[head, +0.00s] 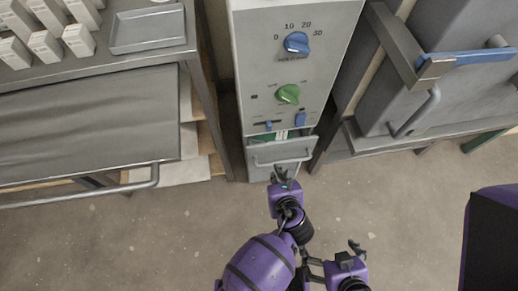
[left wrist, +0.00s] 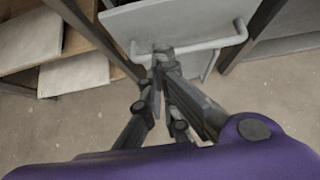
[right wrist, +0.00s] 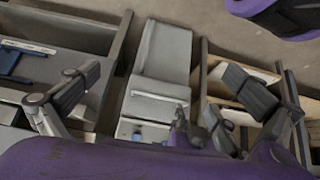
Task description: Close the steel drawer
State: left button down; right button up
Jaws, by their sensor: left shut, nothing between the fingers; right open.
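The steel drawer (head: 284,151) is at the foot of the grey control cabinet (head: 270,68) in the head view. It stands partly open, with a gap behind its front showing something green inside. A bar handle runs across its front; the handle (left wrist: 205,47) also shows in the left wrist view. My left gripper (head: 280,174) is shut and empty, with its tips at the handle, close to the drawer front (left wrist: 183,18). I cannot tell whether they touch. My right gripper (head: 331,252) is open and empty, lower and to the right, away from the drawer.
A workbench (head: 150,50) with white boxes and a grey tray (head: 148,30) stands left of the cabinet, a rail along its front. A grey box-like unit with a blue-handled lever (head: 465,58) stands at right. The floor (head: 130,235) in front is clear.

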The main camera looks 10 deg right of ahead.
aim_at(268, 148)
pick_arm(q)
jog(key=w+f, duration=0.1)
jog(key=w, duration=0.1)
jog(key=w+f, duration=0.1)
jog(key=w, duration=0.1)
jog(key=w+f+b, duration=0.1)
jog(key=w, duration=0.1)
jog(key=shift+w+a, duration=0.1)
jog(key=shift+w, duration=0.5)
jog(key=w, duration=0.4)
jog(key=shift+w+a+p, duration=0.15)
jog(key=shift+w+p, duration=0.2)
jog(key=shift+r, duration=0.15)
jog(key=shift+w+a, duration=0.1)
jog(key=shift+w, duration=0.05)
